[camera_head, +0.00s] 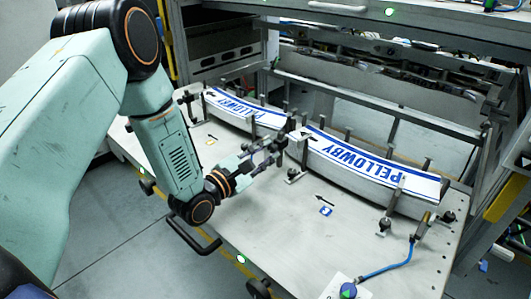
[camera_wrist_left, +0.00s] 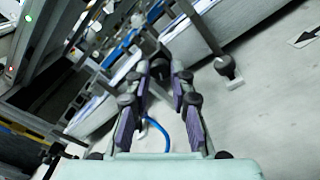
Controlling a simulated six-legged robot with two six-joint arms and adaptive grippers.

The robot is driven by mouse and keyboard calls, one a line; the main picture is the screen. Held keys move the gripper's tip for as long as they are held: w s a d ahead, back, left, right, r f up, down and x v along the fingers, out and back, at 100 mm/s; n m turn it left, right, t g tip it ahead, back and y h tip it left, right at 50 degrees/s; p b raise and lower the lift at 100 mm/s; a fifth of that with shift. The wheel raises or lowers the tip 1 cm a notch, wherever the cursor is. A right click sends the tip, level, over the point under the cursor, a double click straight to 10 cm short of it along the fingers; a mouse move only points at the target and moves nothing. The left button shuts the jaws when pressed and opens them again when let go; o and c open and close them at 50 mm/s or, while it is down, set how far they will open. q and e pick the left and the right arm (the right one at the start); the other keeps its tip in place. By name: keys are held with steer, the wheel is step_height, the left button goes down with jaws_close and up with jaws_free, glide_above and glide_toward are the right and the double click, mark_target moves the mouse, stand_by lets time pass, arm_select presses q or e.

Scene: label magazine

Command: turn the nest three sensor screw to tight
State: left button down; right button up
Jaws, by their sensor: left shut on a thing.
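My left gripper (camera_head: 272,150) reaches over the plate between the two label stacks. In the left wrist view its two fingers (camera_wrist_left: 160,76) are closed around a small dark round knob (camera_wrist_left: 160,68), which looks like the sensor screw. A blue cable (camera_wrist_left: 158,128) shows between the fingers. In the head view the gripped knob is hidden by the fingers, and I cannot tell how far it is turned. I cannot read a nest number. My right gripper is not in view.
Curved PELLOWBY label stacks (camera_head: 365,165) (camera_head: 235,106) stand between upright posts. A sensor with a blue cable (camera_head: 385,271) is at the front right. Machine framing rises behind.

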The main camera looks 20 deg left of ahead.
arm_select(q)
steer(key=shift+m, duration=0.3)
steer(key=m, duration=0.2)
steer(key=shift+m, duration=0.4)
steer(key=shift+d+m+p, duration=0.1)
steer(key=shift+m+p, duration=0.35)
steer(key=shift+m, duration=1.25)
steer(key=c, duration=1.2)
jaws_free()
steer(key=shift+o, duration=0.2)
